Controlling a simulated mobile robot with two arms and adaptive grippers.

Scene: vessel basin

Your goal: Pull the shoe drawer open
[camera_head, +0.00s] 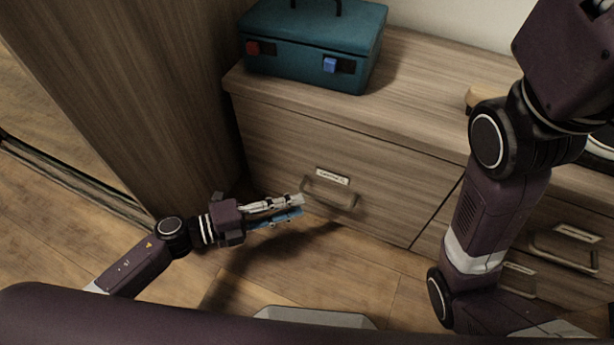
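A wide wooden drawer front (285,150) in the low cabinet has a bar handle (340,203) under a small white label (333,177) whose text I cannot read. The drawer is shut, flush with the cabinet. My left gripper (302,205) reaches in from the left, just in front of the handle's left end. Its pale upper finger and blue lower finger are apart, with nothing visible between them. I cannot tell whether a fingertip touches the handle. My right arm crosses the right side of the view; its gripper is not in view.
A teal toolbox (310,45) stands on the cabinet top (420,75). More drawers with handles (563,247) lie to the right, partly behind my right arm. A tall wooden panel (130,90) stands at the left. A grey tray-like edge (315,316) shows on the floor.

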